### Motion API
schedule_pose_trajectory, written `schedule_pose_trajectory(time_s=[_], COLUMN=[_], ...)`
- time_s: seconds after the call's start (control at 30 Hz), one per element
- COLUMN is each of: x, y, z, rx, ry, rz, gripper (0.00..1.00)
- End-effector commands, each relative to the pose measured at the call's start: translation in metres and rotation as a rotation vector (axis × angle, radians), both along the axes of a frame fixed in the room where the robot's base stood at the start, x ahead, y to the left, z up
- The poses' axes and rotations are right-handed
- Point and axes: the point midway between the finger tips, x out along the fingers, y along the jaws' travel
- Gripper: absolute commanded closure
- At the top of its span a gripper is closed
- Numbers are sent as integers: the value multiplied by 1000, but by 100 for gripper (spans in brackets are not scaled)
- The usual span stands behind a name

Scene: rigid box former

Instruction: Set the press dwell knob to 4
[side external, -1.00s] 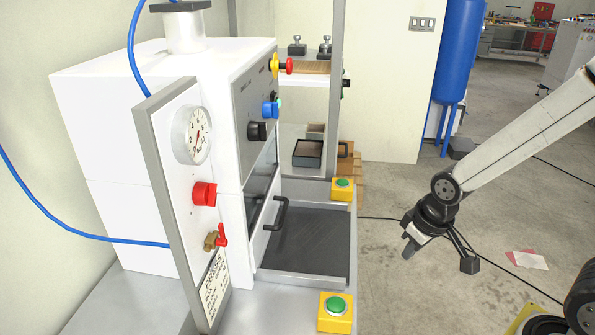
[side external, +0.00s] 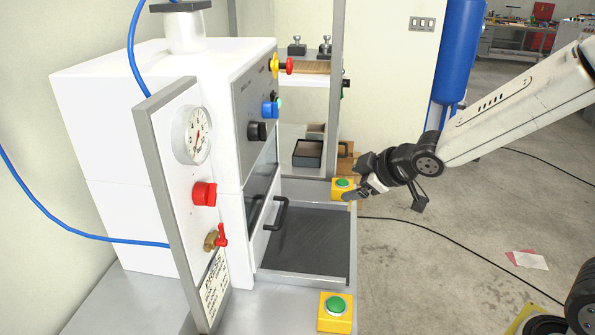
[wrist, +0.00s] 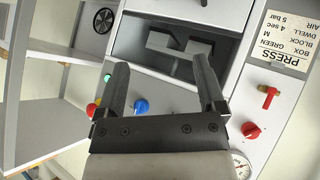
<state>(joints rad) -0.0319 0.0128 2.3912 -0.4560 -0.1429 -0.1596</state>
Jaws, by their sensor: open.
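The press control panel (side external: 250,105) carries a blue knob (side external: 270,109) and, below it, a black knob (side external: 257,131). The panel lettering is too small to read, so I cannot tell which one is the dwell knob. The wrist view shows the blue knob (wrist: 141,106) between my open fingers in the picture; the black knob is not visible there. A label plate (wrist: 284,40) reads upside down, with "DWELL 4 sec". My gripper (side external: 356,180) is open and empty, right of the press near the far green button, apart from the knobs. It also shows in the wrist view (wrist: 163,70).
A side plate holds a gauge (side external: 193,134), a red knob (side external: 204,194) and a red valve handle (side external: 221,236). Green buttons on yellow boxes stand at the far (side external: 342,189) and near (side external: 335,312) corners. A red-and-yellow button (side external: 287,66) juts out above. Open floor lies right.

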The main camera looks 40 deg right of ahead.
Motion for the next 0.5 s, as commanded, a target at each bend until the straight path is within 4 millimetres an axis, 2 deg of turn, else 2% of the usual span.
schedule_pose_trajectory(time_s=[0.1,0.2,0.33,0.5], x=[27,40,48,49], y=[23,44,69,88], z=[37,66,95,115], rx=[-72,-128,-183,-222], ry=[-183,-326,-473,-580], rz=[188,340,504,629], gripper=[11,11,11,11])
